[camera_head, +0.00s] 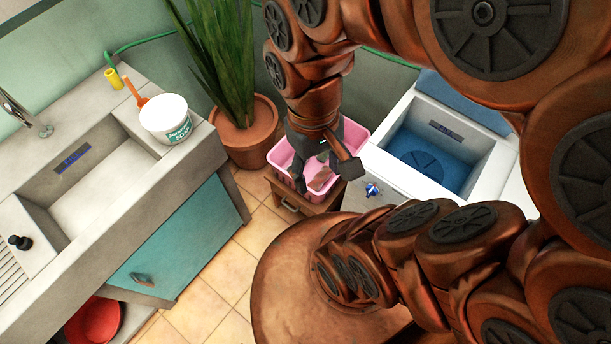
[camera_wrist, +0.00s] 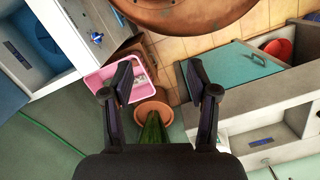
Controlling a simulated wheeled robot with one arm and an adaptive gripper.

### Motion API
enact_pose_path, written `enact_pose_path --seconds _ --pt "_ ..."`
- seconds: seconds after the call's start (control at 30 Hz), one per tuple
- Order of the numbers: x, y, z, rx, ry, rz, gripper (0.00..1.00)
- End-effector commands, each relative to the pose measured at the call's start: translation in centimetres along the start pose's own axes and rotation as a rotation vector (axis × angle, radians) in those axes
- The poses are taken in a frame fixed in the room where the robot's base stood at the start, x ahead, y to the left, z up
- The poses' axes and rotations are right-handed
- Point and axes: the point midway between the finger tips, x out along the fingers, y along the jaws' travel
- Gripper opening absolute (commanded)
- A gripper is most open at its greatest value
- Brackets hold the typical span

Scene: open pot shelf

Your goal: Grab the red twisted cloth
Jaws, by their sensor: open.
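A pink basket (camera_head: 356,131) stands on a small wooden stool (camera_head: 290,205). A small reddish piece, which may be the red twisted cloth (camera_head: 322,180), shows in it between my fingers; its shape is too small to make out. My gripper (camera_head: 322,172) is open and hangs over the basket, hiding much of its inside. In the wrist view my two fingers (camera_wrist: 159,77) are spread with nothing between them. The basket (camera_wrist: 93,82) is there at the left, partly behind the left finger, and I cannot make out the cloth clearly.
A potted plant (camera_head: 245,130) stands left of the basket, and a white washtub unit (camera_head: 400,175) with a blue basin stands right. A sink counter (camera_head: 120,185) with a white soap tub (camera_head: 165,118) is farther left. Tiled floor (camera_head: 215,275) lies in front.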

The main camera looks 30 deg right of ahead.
Motion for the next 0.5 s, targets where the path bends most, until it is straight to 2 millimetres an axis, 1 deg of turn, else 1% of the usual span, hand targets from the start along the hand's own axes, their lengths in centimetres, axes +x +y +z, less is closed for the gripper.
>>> enact_pose_path --seconds 0.03,0.17,0.2,0.5 --pt "0.9 0.1 -0.6 0.022 -0.004 -0.003 0.68" --pt "2.4 0.6 -2.8 0.104 -0.009 -0.014 0.81" --pt "3.0 0.8 -3.6 0.134 -0.013 -0.018 0.85" --pt "7.3 3.2 -9.5 0.341 -0.033 -0.045 0.86"
